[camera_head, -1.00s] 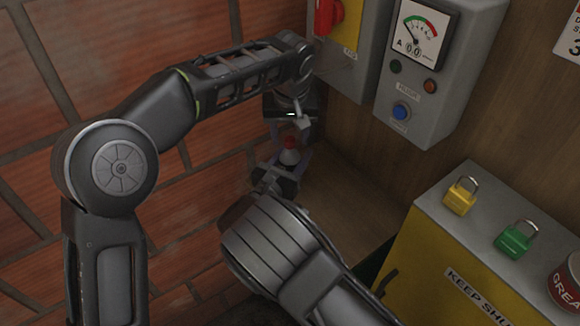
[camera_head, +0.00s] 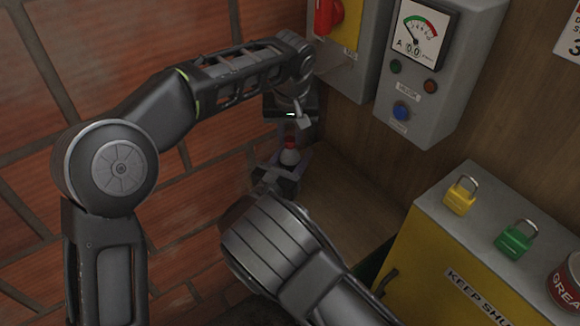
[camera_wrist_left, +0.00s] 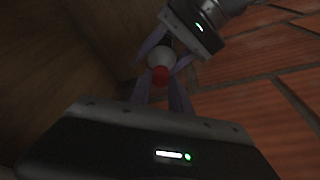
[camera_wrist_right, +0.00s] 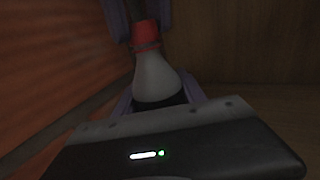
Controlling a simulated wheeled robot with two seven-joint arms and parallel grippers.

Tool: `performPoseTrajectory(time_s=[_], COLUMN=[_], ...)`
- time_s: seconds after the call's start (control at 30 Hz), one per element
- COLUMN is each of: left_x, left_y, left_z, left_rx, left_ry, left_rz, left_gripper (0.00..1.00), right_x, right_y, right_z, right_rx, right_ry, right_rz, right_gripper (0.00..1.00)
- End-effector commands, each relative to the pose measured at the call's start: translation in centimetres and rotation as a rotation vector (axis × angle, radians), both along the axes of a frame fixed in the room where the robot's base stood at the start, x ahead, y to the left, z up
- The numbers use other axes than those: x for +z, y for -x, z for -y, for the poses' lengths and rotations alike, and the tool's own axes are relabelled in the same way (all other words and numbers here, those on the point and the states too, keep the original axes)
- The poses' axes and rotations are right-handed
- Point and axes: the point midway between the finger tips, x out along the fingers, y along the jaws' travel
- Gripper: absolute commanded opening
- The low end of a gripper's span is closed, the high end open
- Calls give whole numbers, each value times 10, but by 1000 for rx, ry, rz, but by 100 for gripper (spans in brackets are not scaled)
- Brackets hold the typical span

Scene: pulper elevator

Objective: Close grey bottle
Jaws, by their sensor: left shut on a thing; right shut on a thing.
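The grey bottle (camera_head: 290,156) is pale with a red cap (camera_head: 289,142) and stands between my two grippers near the brick wall. My left gripper (camera_head: 290,138) comes from above and is shut on the red cap. My right gripper (camera_head: 287,166) comes from below and is shut on the bottle body. In the left wrist view the cap (camera_wrist_left: 160,75) lies between my left fingers, with the bottle body (camera_wrist_left: 161,57) beyond it. In the right wrist view the bottle body (camera_wrist_right: 155,78) and the cap (camera_wrist_right: 146,35) are in line.
A grey control box (camera_head: 440,75) with a gauge and buttons hangs on the wooden wall, beside a box with a red switch (camera_head: 326,15). A yellow cabinet (camera_head: 420,245) at right carries a yellow padlock (camera_head: 460,198), a green padlock (camera_head: 512,240) and a grease can (camera_head: 566,285).

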Motion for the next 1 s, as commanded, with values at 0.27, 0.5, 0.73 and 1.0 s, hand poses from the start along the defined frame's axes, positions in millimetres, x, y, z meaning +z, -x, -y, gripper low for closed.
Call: performPoseTrajectory(time_s=[0.27, 0.5, 0.73, 1.0], left_x=[0, -1, -2, -1], left_y=[0, -1, -3, -5], left_z=[-1, -4, -6, -5], left_rx=[-33, -395, -903, -1367], left_ry=[0, 3, 6, 5], left_rz=[-2, -4, -2, 2], left_gripper=[0, 0, 0, 0], right_x=[0, 0, 0, 0], right_y=[0, 0, 0, 0], right_z=[0, 0, 0, 0], right_rx=[0, 0, -1, -1], right_ry=[0, 0, 0, 0], right_rz=[-1, -1, 0, 0], right_gripper=[0, 0, 0, 0])
